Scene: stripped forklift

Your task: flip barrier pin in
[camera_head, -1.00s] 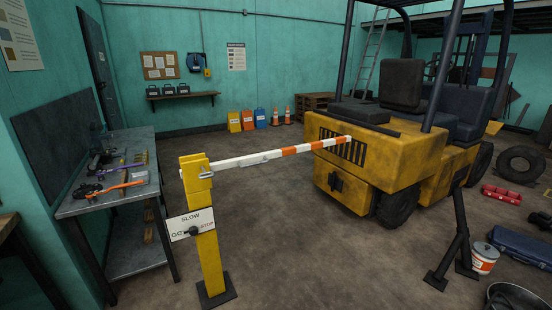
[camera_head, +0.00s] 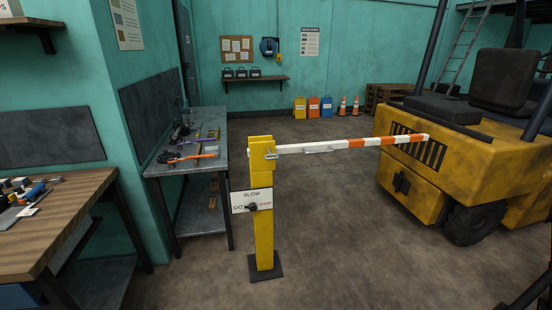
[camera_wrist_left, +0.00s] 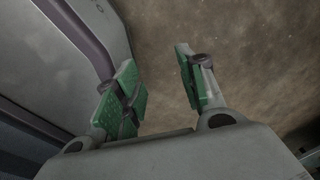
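The yellow barrier post (camera_head: 263,220) stands upright on a dark base plate. Its white and orange arm (camera_head: 345,145) lies about level and reaches right toward the forklift. A metal pin or latch (camera_head: 271,154) shows at the post's top, where the arm joins; I cannot tell how it sits. My left gripper (camera_wrist_left: 160,88) shows in the left wrist view, open and empty above the brown floor. No gripper shows in the head view, and my right gripper is not seen.
A metal workbench (camera_head: 190,165) with tools stands left of the post. A wooden table (camera_head: 60,215) is at the near left. The yellow forklift (camera_head: 440,155) stands at the right. The floor (camera_head: 350,240) right of the post is clear.

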